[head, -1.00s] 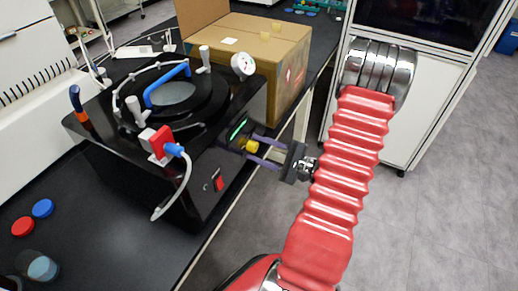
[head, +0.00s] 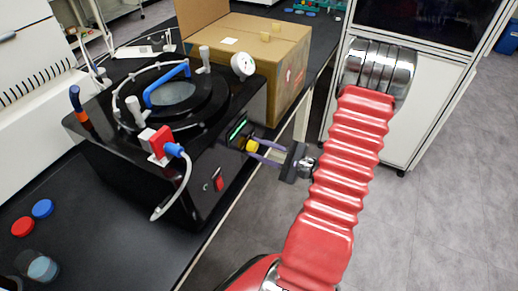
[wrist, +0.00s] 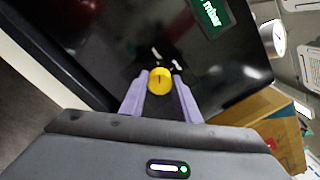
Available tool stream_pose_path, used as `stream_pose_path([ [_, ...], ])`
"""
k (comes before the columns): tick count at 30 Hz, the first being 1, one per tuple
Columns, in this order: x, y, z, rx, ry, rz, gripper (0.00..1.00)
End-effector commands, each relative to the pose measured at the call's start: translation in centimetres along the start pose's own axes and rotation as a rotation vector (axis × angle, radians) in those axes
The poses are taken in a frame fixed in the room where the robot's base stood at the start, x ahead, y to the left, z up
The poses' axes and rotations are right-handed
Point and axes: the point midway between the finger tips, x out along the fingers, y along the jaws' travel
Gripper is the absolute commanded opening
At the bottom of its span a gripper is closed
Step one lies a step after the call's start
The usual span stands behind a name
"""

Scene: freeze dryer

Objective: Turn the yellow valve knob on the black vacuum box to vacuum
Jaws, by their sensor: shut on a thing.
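The black vacuum box (head: 150,190) stands on the dark bench, with a round lid and blue handle on top. Its yellow valve knob (head: 251,146) is on the front face, beside a green-lit display (head: 239,130). In the wrist view the knob (wrist: 159,81) sits between the two purple fingers, with a dark mark on its face. My gripper (head: 262,150) reaches the front face from the right and is shut on the knob. The display also shows in the wrist view (wrist: 212,14), partly cut off. I cannot read the knob's setting labels.
A cardboard box (head: 262,55) stands behind the vacuum box. A pressure gauge (head: 243,65) is at the box's back right corner. A red switch (head: 219,184) is low on the front face. Red and blue caps (head: 42,208) lie on the bench at left. A white cabinet (head: 385,120) stands behind my arm.

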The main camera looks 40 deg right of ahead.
Motion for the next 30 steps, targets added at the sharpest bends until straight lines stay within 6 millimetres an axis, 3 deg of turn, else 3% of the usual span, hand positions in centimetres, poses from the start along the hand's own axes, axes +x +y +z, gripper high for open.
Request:
stream_pose_path([
  [30, -0.04, 0.11, -0.11, 0.888, 0.004, 0.004, 0.07],
])
